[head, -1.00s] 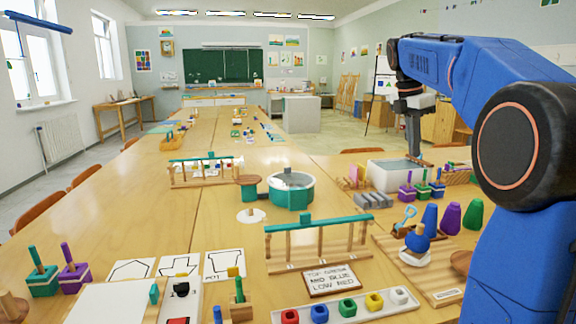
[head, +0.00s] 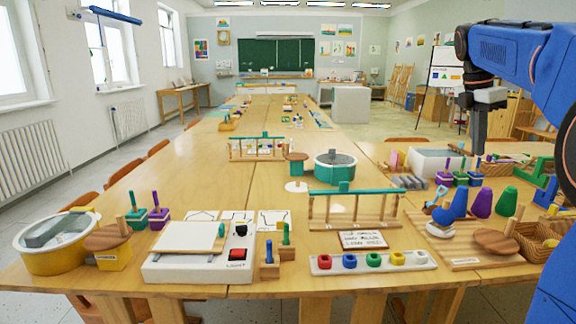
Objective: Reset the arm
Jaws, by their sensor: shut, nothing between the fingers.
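My blue arm comes in from the right edge of the head view. Its end, my gripper (head: 478,150), points down above the right part of the table, near a white basin (head: 432,160). The gripper is shut and looks empty. Its fingertips are small and dark in the picture. It hangs behind the purple and green peg blocks (head: 460,178), and I cannot tell its exact height above the table.
The long wooden table (head: 240,187) is crowded: a light box (head: 190,250), a teal-rimmed tub (head: 335,172), a wooden rack (head: 352,208), a row of coloured cups (head: 372,262), blue, purple and green cones (head: 482,204), and a yellow tub (head: 55,245). Open floor lies left.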

